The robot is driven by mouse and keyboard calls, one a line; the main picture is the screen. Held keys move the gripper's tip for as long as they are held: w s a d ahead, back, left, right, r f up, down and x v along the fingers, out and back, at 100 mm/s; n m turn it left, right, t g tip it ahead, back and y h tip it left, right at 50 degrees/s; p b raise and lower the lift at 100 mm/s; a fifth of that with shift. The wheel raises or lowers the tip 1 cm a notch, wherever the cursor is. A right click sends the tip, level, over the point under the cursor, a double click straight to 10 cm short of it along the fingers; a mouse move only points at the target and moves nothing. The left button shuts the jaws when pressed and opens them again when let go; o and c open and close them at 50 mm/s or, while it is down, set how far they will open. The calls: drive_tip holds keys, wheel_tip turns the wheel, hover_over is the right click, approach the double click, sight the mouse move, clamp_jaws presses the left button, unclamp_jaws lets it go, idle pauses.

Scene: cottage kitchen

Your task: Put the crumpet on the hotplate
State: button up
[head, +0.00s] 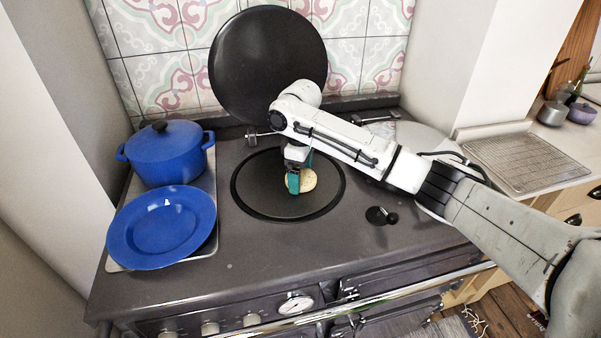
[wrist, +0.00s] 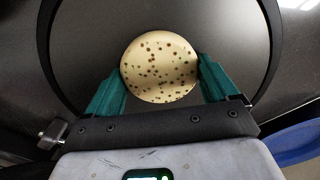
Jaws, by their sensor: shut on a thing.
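The crumpet (head: 308,180) is a pale round disc with brown spots; it fills the middle of the wrist view (wrist: 160,67). My gripper (head: 296,183) has teal fingers that are shut on the crumpet from two sides, and it also shows in the wrist view (wrist: 161,80). The hotplate (head: 270,200) is a dark round plate with a black ring, set in the stove top. Its round lid (head: 268,62) stands raised behind it. The crumpet is over the hotplate. I cannot tell whether it touches the surface.
A blue pot (head: 168,155) and a blue plate (head: 162,228) stand left of the hotplate. A small black knobbed object (head: 381,216) lies to its right. A wire rack (head: 525,162) is on the right counter. The stove's front rail (head: 400,303) runs along the near edge.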

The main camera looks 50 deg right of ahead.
drive_tip(key=o, duration=0.6)
drive_tip(key=shift+c, duration=0.2)
wheel_tip(320, 180, up, 12)
drive_tip(key=shift+r, duration=0.15)
